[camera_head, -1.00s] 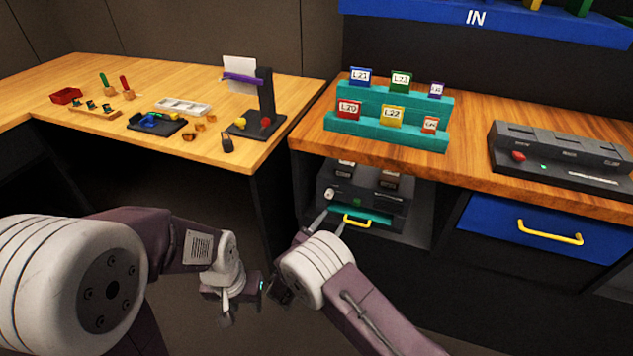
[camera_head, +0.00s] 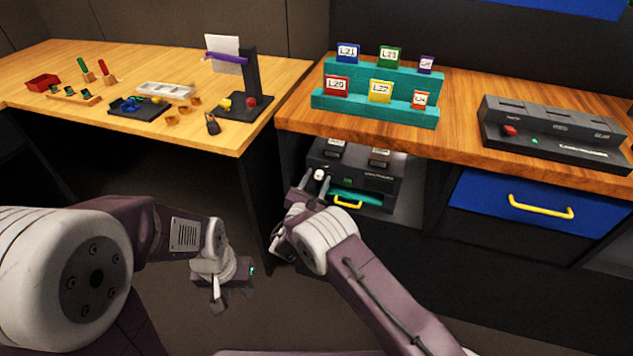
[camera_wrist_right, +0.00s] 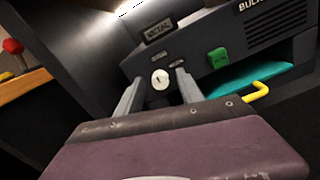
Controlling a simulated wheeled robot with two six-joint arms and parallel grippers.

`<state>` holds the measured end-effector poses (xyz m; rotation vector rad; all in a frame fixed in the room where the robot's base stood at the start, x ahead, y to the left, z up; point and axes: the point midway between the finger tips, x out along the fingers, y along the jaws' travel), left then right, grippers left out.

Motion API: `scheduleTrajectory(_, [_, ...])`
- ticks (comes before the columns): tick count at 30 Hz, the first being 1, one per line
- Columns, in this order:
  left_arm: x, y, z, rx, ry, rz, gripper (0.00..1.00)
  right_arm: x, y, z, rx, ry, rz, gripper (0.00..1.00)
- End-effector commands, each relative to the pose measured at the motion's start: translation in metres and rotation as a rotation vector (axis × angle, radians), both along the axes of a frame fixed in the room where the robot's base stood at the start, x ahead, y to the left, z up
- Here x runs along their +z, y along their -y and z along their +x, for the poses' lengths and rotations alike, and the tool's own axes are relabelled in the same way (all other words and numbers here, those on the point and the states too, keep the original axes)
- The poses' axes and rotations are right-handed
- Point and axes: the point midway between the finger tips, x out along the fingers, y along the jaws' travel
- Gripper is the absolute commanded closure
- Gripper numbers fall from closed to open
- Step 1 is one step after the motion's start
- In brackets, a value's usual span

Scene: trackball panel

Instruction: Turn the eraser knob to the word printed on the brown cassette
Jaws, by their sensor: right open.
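The eraser is a dark grey box (camera_head: 352,180) in the low bay under the right counter. Its white knob (camera_wrist_right: 160,79) carries a small dark mark and also shows in the head view (camera_head: 320,174). A plate above the knob appears to read METAL (camera_wrist_right: 157,32). My right gripper (camera_wrist_right: 158,88) is open, its two fingers on either side of the knob in the picture; contact is not visible. My left gripper (camera_head: 234,299) hangs low, away from the counters; its jaw state is unclear. I cannot identify a brown cassette for certain.
The eraser has a green button (camera_wrist_right: 218,58) and a teal drawer (camera_wrist_right: 242,77) with a yellow handle (camera_wrist_right: 257,92). A teal rack (camera_head: 378,107) of coloured labelled cassettes stands on the counter above. A dark console (camera_head: 555,135) is at right. The bay's side wall is close by.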

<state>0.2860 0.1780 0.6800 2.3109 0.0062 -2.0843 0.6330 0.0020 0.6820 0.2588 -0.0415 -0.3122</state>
Motion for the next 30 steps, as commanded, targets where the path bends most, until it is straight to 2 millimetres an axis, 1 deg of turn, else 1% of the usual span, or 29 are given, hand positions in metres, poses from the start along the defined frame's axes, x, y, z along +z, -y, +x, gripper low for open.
scheduleTrajectory(2, [0.0,0.0,0.0,0.0,0.0,0.0,0.64,0.0,0.0,0.0,0.0,0.0,0.0,0.55])
scheduleTrajectory(3, [0.0,0.0,0.0,0.0,0.0,0.0,0.64,0.0,0.0,0.0,0.0,0.0,0.0,0.61])
scheduleTrajectory(4, [0.0,0.0,0.0,0.0,0.0,0.0,0.64,0.0,0.0,0.0,0.0,0.0,0.0,0.69])
scheduleTrajectory(7, [0.0,0.0,0.0,0.0,0.0,0.0,0.64,0.0,0.0,0.0,0.0,-0.001,0.0,0.97])
scheduleTrajectory(8, [0.0,0.0,0.0,0.0,0.0,0.0,0.64,0.0,0.0,0.0,0.0,-0.001,0.0,1.0])
scheduleTrajectory(14, [0.0,0.0,0.0,0.0,0.0,0.0,0.64,0.0,0.0,-0.001,0.0,0.001,0.007,1.0])
scheduleTrajectory(20, [-0.006,0.0,0.0,0.0,0.0,0.0,0.64,-0.002,0.0,-0.001,0.0,0.02,0.065,1.0])
scheduleTrajectory(30, [-0.027,0.0,0.0,0.0,0.0,0.0,0.64,-0.005,0.0,-0.001,0.0,0.1,0.315,1.0])
